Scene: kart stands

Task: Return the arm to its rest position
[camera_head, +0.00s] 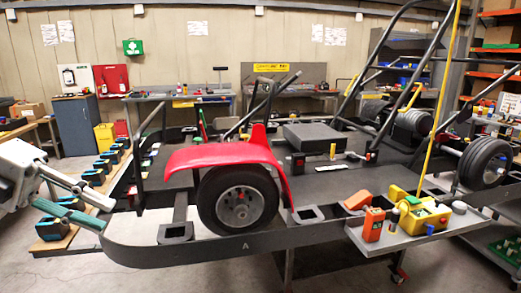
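My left arm (18,172) comes in from the left edge. Its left gripper (107,215) points right and a little down, with a pale upper finger and a green-grey lower finger spread apart. Nothing shows held between them. The fingertips appear in front of the front left corner of the kart stand's dark frame (150,256); I cannot tell whether they touch it. My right gripper is not in view.
The kart has a red fender (225,156) over a black wheel (238,200). A side shelf (400,238) holds an orange tool (373,224) and a yellow device (425,218). Several teal-and-black tools stand on a wooden board (55,244) behind my gripper. A yellow hose (437,105) hangs at right.

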